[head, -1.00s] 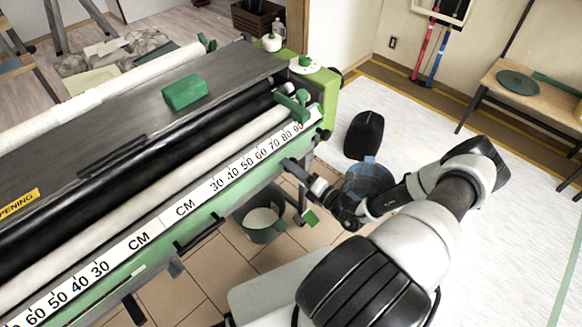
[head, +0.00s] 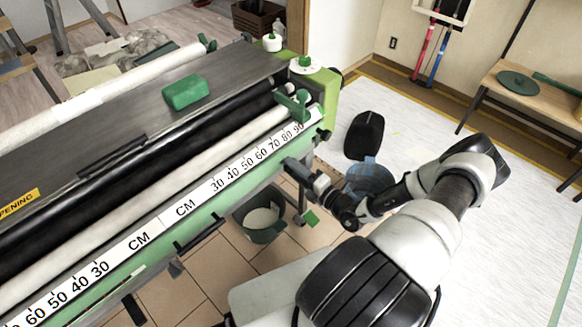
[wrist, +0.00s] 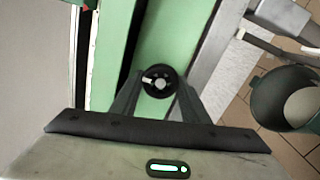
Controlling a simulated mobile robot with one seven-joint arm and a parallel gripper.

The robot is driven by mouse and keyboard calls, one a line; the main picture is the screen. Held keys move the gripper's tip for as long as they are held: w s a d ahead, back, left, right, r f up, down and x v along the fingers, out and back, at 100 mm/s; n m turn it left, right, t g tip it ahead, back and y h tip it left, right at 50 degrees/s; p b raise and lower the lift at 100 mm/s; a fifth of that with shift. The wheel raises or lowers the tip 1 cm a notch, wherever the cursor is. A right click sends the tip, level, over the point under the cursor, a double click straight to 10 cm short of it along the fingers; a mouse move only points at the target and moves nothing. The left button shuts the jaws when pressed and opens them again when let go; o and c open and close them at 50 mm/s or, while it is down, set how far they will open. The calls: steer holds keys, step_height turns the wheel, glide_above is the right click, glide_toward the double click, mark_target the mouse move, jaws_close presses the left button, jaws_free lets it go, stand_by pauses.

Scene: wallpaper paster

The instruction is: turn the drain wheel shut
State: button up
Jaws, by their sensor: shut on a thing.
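The drain wheel (wrist: 158,78) is a small round black knob with a pale mark on its face, on the green side panel (wrist: 172,30) of the paster. In the wrist view it sits between the two dark fingers of my gripper (wrist: 158,88), which are shut on it from both sides. In the head view my gripper (head: 296,167) reaches the front side of the machine below the ruler's right end. The wheel is hidden there behind the fingers.
A dark green bucket (head: 260,232) with pale contents stands on the tiles below the machine; it also shows in the wrist view (wrist: 272,96). A blue bucket (head: 370,178) and a black object (head: 364,135) stand on the floor behind my arm.

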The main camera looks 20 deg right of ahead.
steer(key=o, duration=1.1)
steer(key=shift+c, duration=0.2)
steer(key=v, duration=1.7)
steer(key=shift+s, duration=0.2)
